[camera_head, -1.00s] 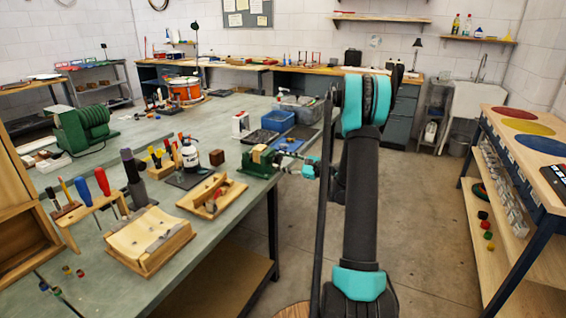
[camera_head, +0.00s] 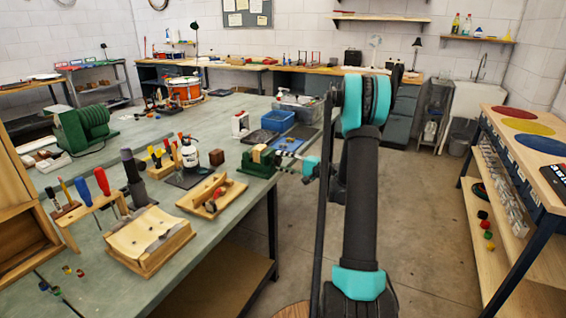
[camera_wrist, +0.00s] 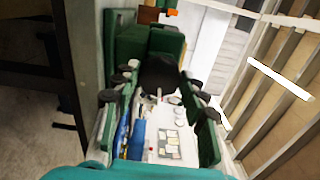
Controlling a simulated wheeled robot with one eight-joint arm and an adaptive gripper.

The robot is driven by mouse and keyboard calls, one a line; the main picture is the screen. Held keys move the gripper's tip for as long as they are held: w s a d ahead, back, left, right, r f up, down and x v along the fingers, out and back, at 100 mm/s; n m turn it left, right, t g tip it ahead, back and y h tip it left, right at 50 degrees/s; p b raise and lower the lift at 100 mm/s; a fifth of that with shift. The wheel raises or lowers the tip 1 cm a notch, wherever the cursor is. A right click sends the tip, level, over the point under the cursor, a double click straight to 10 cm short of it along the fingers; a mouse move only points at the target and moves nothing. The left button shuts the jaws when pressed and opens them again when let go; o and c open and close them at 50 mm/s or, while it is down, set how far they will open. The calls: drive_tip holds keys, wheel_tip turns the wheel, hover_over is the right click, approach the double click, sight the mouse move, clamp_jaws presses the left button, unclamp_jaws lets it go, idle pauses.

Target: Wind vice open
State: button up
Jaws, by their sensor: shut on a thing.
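The green vice (camera_head: 256,168) sits at the right edge of the bench, with a pale wooden block (camera_head: 262,153) at its jaws. My gripper (camera_head: 293,160) is at the vice's outer, right end, beyond the bench edge. In the wrist view the green vice body (camera_wrist: 140,45) is ahead. A dark round vice handle (camera_wrist: 158,76) lies between the two fingers of my gripper (camera_wrist: 158,95), which is shut on it. The fingers hide part of the handle, and the exact contact is hard to make out. The gap of the vice jaws is too small to judge.
The bench (camera_head: 150,140) holds a wooden clamp tray (camera_head: 212,195), a white bottle (camera_head: 189,155), a screwdriver rack (camera_head: 95,203) and a blue bin (camera_head: 278,121) near the vice. Open floor (camera_head: 420,230) lies right of my arm, before a shelf unit (camera_head: 520,210).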

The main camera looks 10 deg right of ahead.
drive_tip(key=n, duration=0.6)
drive_tip(key=shift+a, duration=0.1)
drive_tip(key=n, duration=0.6)
drive_tip(key=shift+n, duration=0.3)
idle(0.3)
drive_tip(key=o, duration=1.2)
drive_tip(key=shift+f, duration=0.1)
drive_tip(key=shift+c, duration=0.2)
drive_tip(key=v, duration=1.2)
drive_tip(key=shift+w, duration=0.1)
